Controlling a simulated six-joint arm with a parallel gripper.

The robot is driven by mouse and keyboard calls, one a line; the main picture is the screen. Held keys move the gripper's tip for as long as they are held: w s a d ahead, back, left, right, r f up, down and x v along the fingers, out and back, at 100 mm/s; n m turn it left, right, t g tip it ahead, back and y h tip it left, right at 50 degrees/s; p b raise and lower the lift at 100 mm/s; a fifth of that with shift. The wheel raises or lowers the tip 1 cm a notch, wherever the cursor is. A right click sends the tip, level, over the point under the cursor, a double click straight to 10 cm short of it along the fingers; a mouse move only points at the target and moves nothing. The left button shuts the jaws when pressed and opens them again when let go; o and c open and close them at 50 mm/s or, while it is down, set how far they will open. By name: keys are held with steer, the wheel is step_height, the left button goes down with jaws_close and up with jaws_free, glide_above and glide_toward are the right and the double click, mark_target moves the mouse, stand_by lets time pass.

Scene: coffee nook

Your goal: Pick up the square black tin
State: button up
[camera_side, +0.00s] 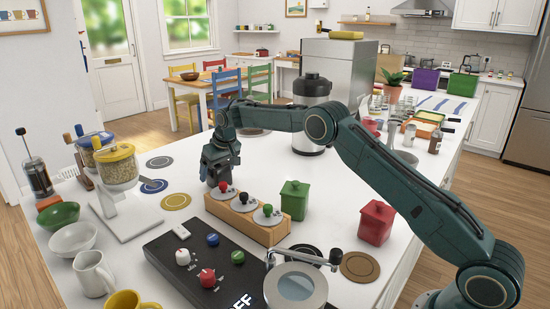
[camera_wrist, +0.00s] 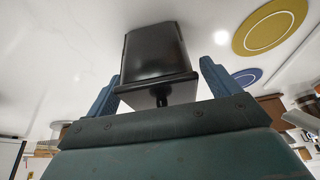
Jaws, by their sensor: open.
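The square black tin (camera_wrist: 153,52) with its lid and small knob is in the wrist view, between the two blue fingers of my gripper (camera_wrist: 161,73). My gripper is open, with a gap visible beside the tin on the right. The left finger is close to the tin's lid edge; I cannot tell whether it touches. In the side view, my gripper (camera_side: 217,180) points down at the counter behind the wooden stand. I cannot make out the tin there against the dark gripper.
A wooden stand (camera_side: 240,220) with several knobbed tools is just in front of my gripper. A green tin (camera_side: 294,201) and a red tin (camera_side: 376,223) stand to the right. A blue disc (camera_side: 153,186) and a yellow disc (camera_side: 175,202) lie flat to the left.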

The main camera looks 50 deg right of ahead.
steer(key=c, duration=1.2)
steer(key=shift+r, duration=0.2)
steer(key=shift+r, duration=4.85)
